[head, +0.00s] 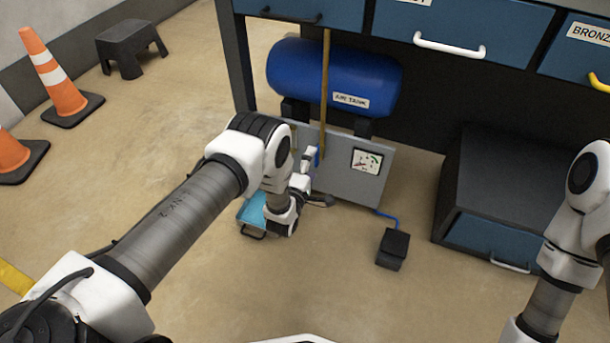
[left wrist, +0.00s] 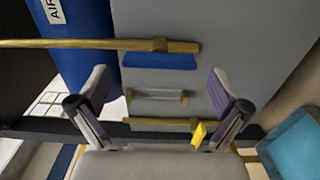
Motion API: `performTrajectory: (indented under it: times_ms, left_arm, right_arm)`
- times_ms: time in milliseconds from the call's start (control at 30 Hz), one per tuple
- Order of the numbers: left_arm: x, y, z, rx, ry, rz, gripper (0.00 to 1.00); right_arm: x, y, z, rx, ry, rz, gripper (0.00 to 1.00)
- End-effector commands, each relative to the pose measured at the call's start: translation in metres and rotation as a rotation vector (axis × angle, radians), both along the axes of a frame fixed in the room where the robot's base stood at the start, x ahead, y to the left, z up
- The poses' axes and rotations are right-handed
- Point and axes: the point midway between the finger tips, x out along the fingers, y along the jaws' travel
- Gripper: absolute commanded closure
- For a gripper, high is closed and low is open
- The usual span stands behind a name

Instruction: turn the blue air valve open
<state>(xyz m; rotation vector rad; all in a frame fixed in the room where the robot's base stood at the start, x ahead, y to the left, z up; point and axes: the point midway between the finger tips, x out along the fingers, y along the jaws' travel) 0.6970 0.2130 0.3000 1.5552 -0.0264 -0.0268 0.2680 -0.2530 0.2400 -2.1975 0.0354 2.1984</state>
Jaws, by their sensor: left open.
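The blue air valve lever (head: 317,157) shows as a small blue strip at the end of a brass pipe, on the grey panel under the air tank. In the left wrist view the blue lever (left wrist: 158,61) lies flat along the panel, parallel to the brass pipe (left wrist: 100,44). My left gripper (head: 316,178) is open in front of the panel. In the left wrist view its two fingers (left wrist: 160,82) stand wide apart, either side of the lever's line, with nothing held. The lever appears ahead of the fingertips; I cannot tell the exact gap. My right gripper is out of view.
The blue air tank (head: 330,75) sits above the panel (head: 340,183) with a gauge (head: 367,162). A clear sight tube (left wrist: 158,97) and a yellow handle (left wrist: 198,133) are close to my left fingers. A black pedal (head: 393,250) and a light-blue box (head: 253,212) are on the floor.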

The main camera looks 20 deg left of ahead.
Motion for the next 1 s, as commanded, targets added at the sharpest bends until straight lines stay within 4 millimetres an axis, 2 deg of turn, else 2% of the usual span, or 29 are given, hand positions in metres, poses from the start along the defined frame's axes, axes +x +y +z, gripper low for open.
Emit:
performTrajectory:
  times_ms: [200, 300, 400, 900, 1000]
  left_arm:
    - [-0.057, 0.002, -0.001, 0.0, 0.005, 0.0, 0.0]
    - [-0.076, 0.002, -0.001, 0.0, 0.004, 0.0, 0.0]
    - [-0.086, 0.003, -0.001, 0.0, 0.003, 0.0, 0.0]
    - [-0.088, 0.003, 0.0, 0.0, 0.001, 0.0, 0.0]
    - [-0.083, 0.004, 0.01, 0.0, -0.013, 0.002, 0.0]
  right_arm:
    - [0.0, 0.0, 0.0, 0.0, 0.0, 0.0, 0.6]
    - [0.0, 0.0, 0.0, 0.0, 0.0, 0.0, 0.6]
    - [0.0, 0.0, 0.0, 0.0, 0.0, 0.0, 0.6]
    - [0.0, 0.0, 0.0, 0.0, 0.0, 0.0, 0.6]
    - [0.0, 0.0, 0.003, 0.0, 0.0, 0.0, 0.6]
